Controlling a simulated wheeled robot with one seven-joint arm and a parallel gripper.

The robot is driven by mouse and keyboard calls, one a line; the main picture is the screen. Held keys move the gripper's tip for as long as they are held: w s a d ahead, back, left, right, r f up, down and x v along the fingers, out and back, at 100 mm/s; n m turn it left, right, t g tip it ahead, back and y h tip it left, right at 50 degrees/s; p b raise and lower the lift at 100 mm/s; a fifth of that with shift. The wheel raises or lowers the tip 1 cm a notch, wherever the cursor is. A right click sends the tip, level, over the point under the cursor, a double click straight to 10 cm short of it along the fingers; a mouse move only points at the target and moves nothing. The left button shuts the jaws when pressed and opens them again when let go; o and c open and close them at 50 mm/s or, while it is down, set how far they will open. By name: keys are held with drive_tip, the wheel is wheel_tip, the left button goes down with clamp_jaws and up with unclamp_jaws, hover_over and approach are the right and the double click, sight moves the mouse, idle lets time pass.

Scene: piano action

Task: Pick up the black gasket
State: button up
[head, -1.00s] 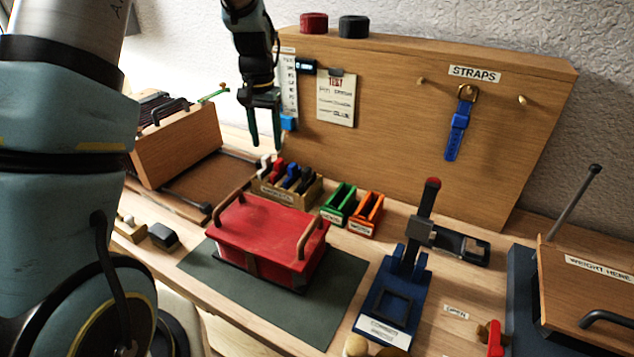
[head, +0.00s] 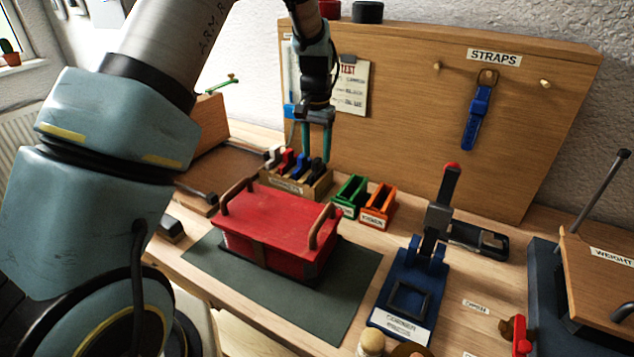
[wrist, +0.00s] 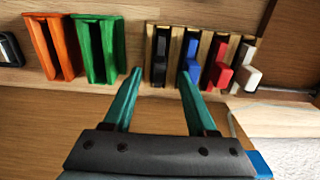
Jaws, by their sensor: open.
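The black gasket (wrist: 160,58) stands in an end slot of a wooden slotted box (head: 325,187), beside the blue gasket (wrist: 191,62). It also shows in the head view (head: 309,171), partly hidden near my fingers. My gripper (head: 316,157) hangs above the box and points down. In the wrist view my gripper (wrist: 160,73) is open and empty, with the black gasket lying between its green fingertips in the picture. I cannot tell how much height separates them.
Red (wrist: 220,67) and white (wrist: 246,72) gaskets fill the other slots. Green (head: 350,194) and orange (head: 378,205) bins stand right of the box. A red lidded case (head: 275,230) lies in front. The upright wooden panel (head: 420,125) stands behind.

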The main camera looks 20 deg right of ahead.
sight(317, 159)
wheel_tip(317, 159, down, 4)
drive_tip(key=shift+r+b, duration=0.15)
drive_tip(key=shift+b, duration=0.85)
drive_tip(key=shift+r, duration=0.1)
drive_tip(key=shift+c, duration=0.3)
clamp_jaws()
